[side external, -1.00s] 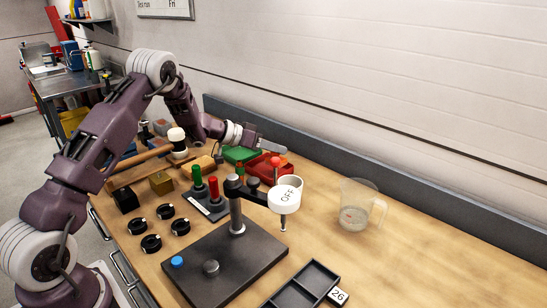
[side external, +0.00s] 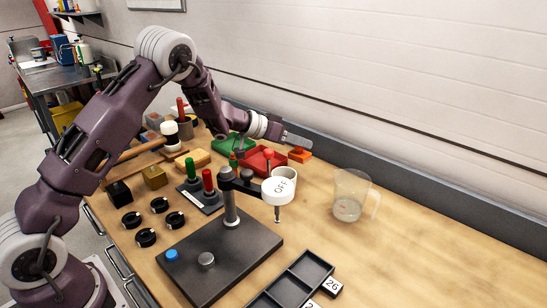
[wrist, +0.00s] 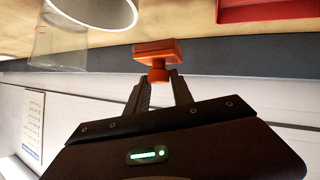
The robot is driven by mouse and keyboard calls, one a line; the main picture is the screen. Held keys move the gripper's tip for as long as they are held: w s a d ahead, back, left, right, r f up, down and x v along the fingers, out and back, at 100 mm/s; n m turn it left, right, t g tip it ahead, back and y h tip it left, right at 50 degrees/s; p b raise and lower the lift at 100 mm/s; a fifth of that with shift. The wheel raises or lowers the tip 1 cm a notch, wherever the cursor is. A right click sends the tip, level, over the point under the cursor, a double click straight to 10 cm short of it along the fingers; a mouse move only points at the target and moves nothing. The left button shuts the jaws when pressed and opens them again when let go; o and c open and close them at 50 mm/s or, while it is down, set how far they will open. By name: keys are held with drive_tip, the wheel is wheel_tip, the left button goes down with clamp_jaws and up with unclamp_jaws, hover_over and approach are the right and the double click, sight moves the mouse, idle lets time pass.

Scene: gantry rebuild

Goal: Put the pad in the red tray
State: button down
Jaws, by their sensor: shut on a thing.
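The orange pad (wrist: 157,50) is a flat block with a round knob. My gripper (wrist: 158,82) is shut on the knob in the wrist view, with the block beyond the fingertips. In the side view the pad (side external: 299,155) shows just right of the red tray, below my gripper (side external: 300,141). I cannot tell whether it touches the table. The red tray (side external: 278,167) is an open tray near the back of the bench, partly hidden by the OFF fixture. Its edge also shows in the wrist view (wrist: 270,12).
A clear measuring jug (side external: 350,195) stands right of the tray. A green tray (side external: 236,143) lies to its left. The fixture with a white OFF cap (side external: 279,190) stands in front. A black compartment tray (side external: 293,283) lies at the front. The back ledge (side external: 400,183) runs behind.

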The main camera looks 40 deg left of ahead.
drive_tip(key=s+a+r, duration=0.2)
drive_tip(key=a+r, duration=0.1)
drive_tip(key=a, duration=1)
hover_over(262, 163)
drive_tip(key=shift+y, duration=0.3)
wheel_tip(262, 163, down, 10)
drive_tip(key=shift+s+r, duration=0.1)
drive_tip(key=shift+r, duration=0.1)
drive_tip(key=c, duration=1.1)
unclamp_jaws()
drive_tip(key=shift+f, duration=0.1)
